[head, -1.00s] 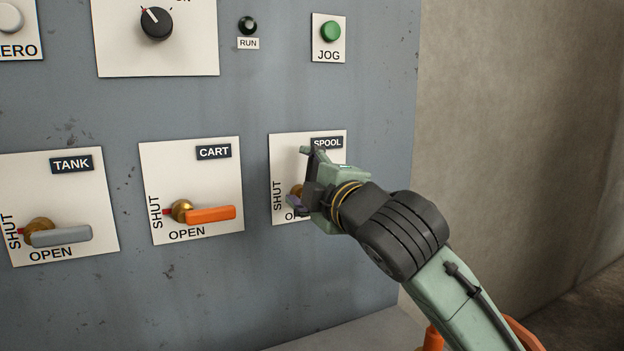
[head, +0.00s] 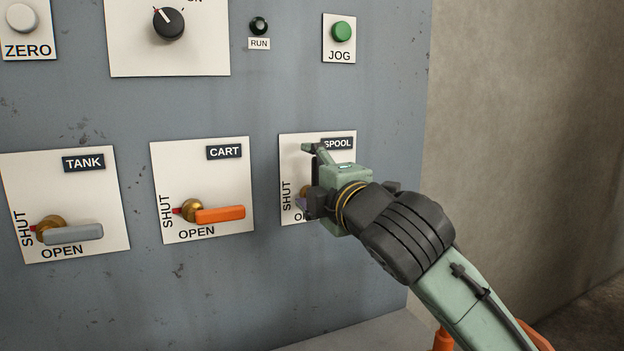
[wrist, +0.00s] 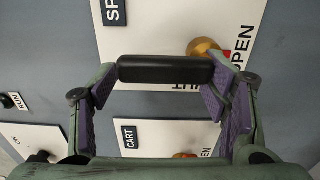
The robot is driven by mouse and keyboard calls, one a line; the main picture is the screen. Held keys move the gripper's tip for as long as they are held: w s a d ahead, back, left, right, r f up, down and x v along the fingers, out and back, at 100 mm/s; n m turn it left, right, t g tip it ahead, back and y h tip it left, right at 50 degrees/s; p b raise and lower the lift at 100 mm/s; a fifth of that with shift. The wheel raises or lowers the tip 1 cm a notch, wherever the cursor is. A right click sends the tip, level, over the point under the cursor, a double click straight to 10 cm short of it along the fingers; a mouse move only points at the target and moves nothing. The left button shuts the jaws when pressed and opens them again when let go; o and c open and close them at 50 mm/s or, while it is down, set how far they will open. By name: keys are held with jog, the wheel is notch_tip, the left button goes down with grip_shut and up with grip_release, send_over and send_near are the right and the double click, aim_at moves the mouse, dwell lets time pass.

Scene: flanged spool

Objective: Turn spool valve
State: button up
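The spool valve's black handle (wrist: 165,69) shows in the wrist view, with its brass hub (wrist: 204,47) at its right end. It runs alongside the SHUT lettering, which is upright on the panel. My gripper (wrist: 160,80) is open, with its two purple-padded fingers wide apart, one near each end of the handle. I cannot tell whether either finger touches it.
To the left, the cart valve has an orange handle (head: 220,214) and the tank valve a grey handle (head: 74,235), both pointing right. Above are a green JOG button (head: 342,31), a black RUN button (head: 258,25) and a dial (head: 169,23). A bare wall (head: 520,110) stands right.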

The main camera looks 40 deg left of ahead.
jog(key=o, duration=0.4)
jog(key=shift+w+f, duration=0.1)
jog(key=shift+f, duration=0.05)
jog(key=shift+c, duration=0.2)
jog(key=v, duration=1.2)
